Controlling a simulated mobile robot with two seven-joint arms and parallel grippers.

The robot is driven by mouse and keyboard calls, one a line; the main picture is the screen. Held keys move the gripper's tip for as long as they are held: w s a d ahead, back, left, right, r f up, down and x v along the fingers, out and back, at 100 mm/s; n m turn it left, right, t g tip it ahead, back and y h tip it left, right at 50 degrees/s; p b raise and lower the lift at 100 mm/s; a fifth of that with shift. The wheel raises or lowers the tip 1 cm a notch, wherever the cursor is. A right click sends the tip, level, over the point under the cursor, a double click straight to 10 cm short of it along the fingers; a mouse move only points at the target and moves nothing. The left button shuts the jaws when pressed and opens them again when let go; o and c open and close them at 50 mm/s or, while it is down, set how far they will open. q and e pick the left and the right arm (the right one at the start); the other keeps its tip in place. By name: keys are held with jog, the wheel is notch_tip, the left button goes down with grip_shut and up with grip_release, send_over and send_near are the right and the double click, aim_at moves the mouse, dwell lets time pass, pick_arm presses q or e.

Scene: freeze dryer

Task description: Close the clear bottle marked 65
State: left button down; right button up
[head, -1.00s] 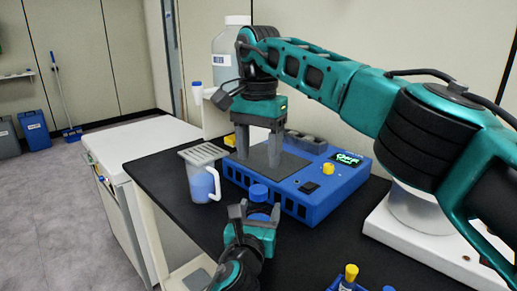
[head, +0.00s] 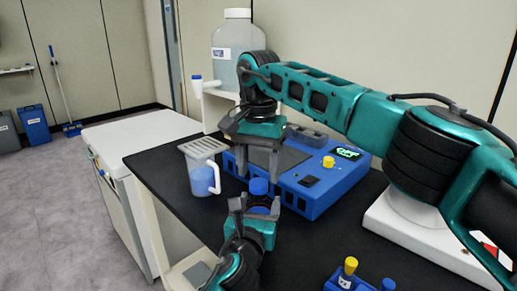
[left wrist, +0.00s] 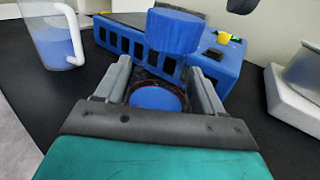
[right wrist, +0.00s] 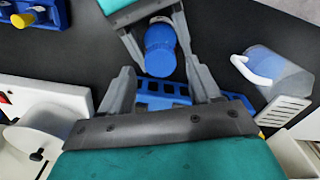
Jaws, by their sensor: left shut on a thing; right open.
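The clear bottle (left wrist: 157,97) has blue contents and stands between the fingers of my left gripper (head: 257,207), which is shut on it. A blue cap (head: 259,186) sits at the bottle's top. It also shows in the left wrist view (left wrist: 172,32) and the right wrist view (right wrist: 160,60). I cannot tell how tightly it sits. My right gripper (head: 259,175) is open, pointing down just over the cap, with its fingers on either side. No 65 marking is readable.
A blue device (head: 325,195) with a green OFF display stands right behind the grippers. A jug (head: 203,178) of blue liquid is to the left. A rack with yellow-capped and blue-capped tubes (head: 350,268) is at the front. A big bottle (head: 237,40) stands behind.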

aim_at(259, 211)
jog(key=shift+f, duration=1.45)
